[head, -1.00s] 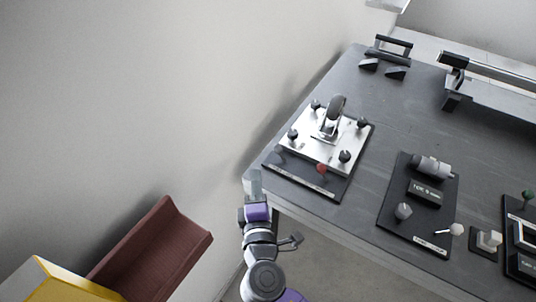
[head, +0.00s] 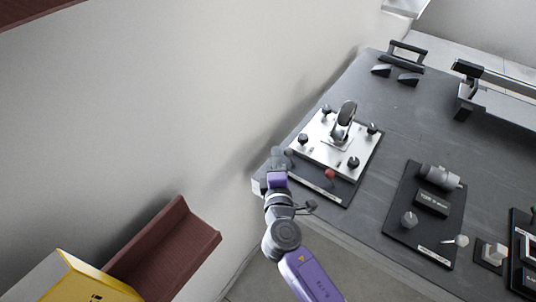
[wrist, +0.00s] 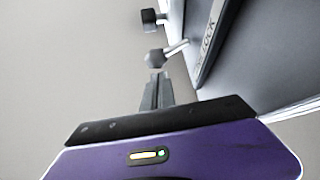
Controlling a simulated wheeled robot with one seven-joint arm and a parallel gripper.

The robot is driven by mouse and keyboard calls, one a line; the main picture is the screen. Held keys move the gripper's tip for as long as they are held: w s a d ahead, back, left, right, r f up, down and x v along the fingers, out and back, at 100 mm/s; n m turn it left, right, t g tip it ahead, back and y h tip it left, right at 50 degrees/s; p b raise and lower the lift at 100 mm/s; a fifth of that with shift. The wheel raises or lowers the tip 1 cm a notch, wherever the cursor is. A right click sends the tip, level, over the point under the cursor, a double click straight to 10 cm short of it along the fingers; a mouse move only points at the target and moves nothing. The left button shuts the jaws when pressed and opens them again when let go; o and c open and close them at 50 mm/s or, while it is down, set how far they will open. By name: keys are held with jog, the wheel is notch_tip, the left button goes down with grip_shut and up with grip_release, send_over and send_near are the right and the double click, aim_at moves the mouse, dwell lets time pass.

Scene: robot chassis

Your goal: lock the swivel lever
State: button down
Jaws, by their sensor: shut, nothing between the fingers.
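The caster station has a silver plate (head: 326,150) with a caster wheel (head: 347,112) standing on it. A lever with a dark grey ball (head: 289,153) is at the plate's left front corner. A second lever with a red ball (head: 330,174) is at the front edge. My gripper (head: 277,156) is at the left front corner of the board, close to the grey ball. In the wrist view my gripper fingers (wrist: 156,92) are shut and empty, pointing at the grey ball (wrist: 155,59) on its short rod. Whether they touch cannot be told.
A label reading LOCK (wrist: 211,25) runs along the board edge. A black knob (wrist: 150,17) lies beyond the ball. A second board (head: 424,215) stands to the right on the grey table (head: 385,130). The wall is close on the left. A yellow box (head: 90,280) and red-brown tray (head: 165,250) are lower left.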

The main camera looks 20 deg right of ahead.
jog(key=shift+s+d, duration=0.25)
jog(key=shift+d, duration=0.05)
